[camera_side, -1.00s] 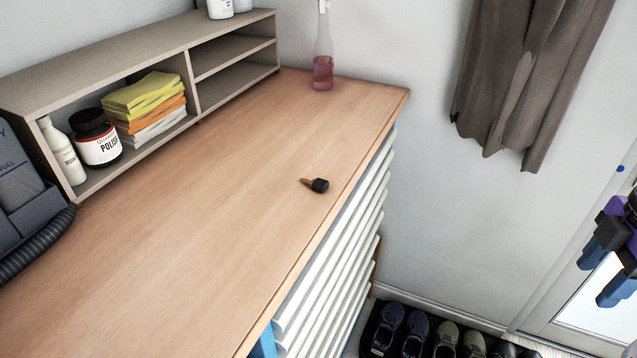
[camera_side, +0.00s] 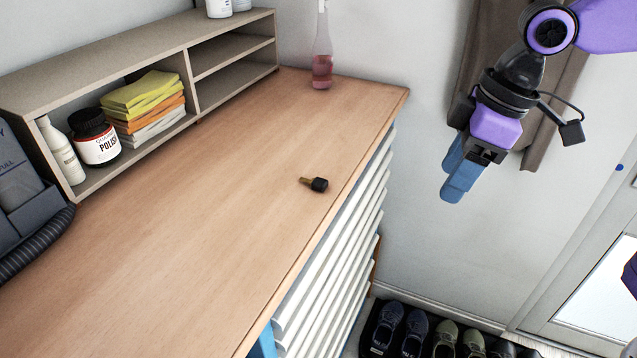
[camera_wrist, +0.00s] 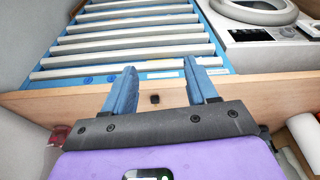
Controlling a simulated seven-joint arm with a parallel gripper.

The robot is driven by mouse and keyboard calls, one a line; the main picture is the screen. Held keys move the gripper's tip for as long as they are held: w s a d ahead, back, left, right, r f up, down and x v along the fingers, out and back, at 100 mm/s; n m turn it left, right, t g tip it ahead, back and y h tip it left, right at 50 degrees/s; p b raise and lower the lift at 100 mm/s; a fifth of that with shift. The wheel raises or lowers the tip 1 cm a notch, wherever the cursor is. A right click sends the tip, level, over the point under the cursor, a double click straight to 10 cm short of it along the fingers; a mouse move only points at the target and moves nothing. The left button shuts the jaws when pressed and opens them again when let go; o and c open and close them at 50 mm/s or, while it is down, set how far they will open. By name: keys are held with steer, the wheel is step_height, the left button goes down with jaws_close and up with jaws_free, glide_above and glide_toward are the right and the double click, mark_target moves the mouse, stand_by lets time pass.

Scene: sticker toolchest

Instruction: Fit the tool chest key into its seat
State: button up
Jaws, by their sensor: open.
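The tool chest key (camera_side: 316,184) lies on its side on the wooden top, close to the front edge. It has a black head and a short brass shaft pointing left in the side view. In the wrist view the black head (camera_wrist: 154,98) shows between my fingers, on the wood. My gripper (camera_side: 453,180) is open and empty, right of the key and apart from it, past the worktop's front edge in the side view; its blue fingers (camera_wrist: 160,66) are spread. The blue chest with white drawer fronts (camera_side: 335,257) is below the top. I cannot make out the key's seat.
The wooden top (camera_side: 205,225) is mostly clear around the key. A shelf unit (camera_side: 165,45) with bottles and stacked papers stands along the back. A pink spray bottle (camera_side: 322,68) stands at the far end. A white appliance (camera_wrist: 262,40) is beside the drawers. Shoes (camera_side: 415,328) are on the floor.

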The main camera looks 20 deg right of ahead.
steer(key=m+t, duration=0.2)
glide_toward(320, 181)
steer(key=shift+y, duration=0.5)
steer(key=x, duration=0.8)
steer(key=shift+d+f, duration=0.1)
steer(key=shift+d, duration=0.25)
jaws_close()
